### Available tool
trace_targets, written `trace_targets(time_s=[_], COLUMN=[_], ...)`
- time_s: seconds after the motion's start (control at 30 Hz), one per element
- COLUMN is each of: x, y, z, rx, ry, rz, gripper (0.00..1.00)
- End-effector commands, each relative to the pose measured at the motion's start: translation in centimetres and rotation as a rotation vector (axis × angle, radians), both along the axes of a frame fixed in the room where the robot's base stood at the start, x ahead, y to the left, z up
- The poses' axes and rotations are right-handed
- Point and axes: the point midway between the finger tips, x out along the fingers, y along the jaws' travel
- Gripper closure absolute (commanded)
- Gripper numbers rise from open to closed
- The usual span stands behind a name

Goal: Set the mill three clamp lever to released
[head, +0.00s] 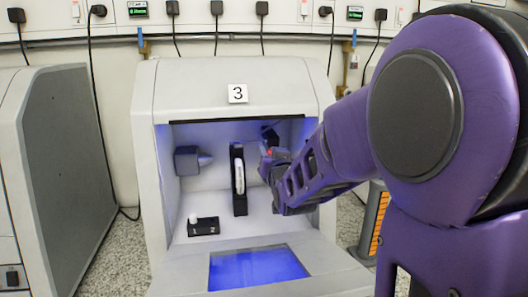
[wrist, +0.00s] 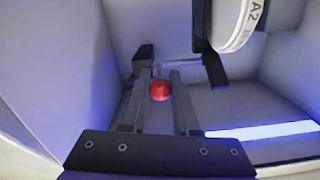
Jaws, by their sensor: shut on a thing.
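Mill three (head: 143,130) is the white cabinet with a "3" plate above its open, blue-lit chamber. My gripper (head: 268,158) reaches into the chamber from the right, at the right inner wall. In the wrist view its two fingers (wrist: 158,98) are shut on a red ball knob (wrist: 160,90), which I take to be the clamp lever's end. A black bracket (wrist: 144,54) and a thin grey rod lie just beyond the knob. The fingers and arm hide most of the lever in the head view, and I cannot tell its setting.
A white disc (head: 239,177) stands in a black holder left of my gripper; its edge reads "A2" in the wrist view (wrist: 240,25). A grey spindle (head: 188,160) juts from the left wall. A small black box with a white knob (head: 193,218) sits on the chamber floor.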

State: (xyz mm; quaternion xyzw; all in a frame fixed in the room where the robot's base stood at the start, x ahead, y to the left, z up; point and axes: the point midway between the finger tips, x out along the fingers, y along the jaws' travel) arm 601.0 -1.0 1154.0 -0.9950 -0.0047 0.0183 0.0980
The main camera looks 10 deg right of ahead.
Motion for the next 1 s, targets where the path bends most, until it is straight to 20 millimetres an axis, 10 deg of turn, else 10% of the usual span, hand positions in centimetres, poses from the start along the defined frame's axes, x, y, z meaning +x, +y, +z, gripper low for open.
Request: trace_targets(time_s=[0.87, 0.9, 1.0], x=[0.4, 0.4, 0.4], y=[0.2, 0.1, 0.1], z=[2.7, 2.7, 2.6], rx=[-0.001, -0.001, -0.001], ry=[0.3, 0.3, 0.301], rz=[0.003, 0.003, 0.003], gripper=[1.0, 0.66, 0.48])
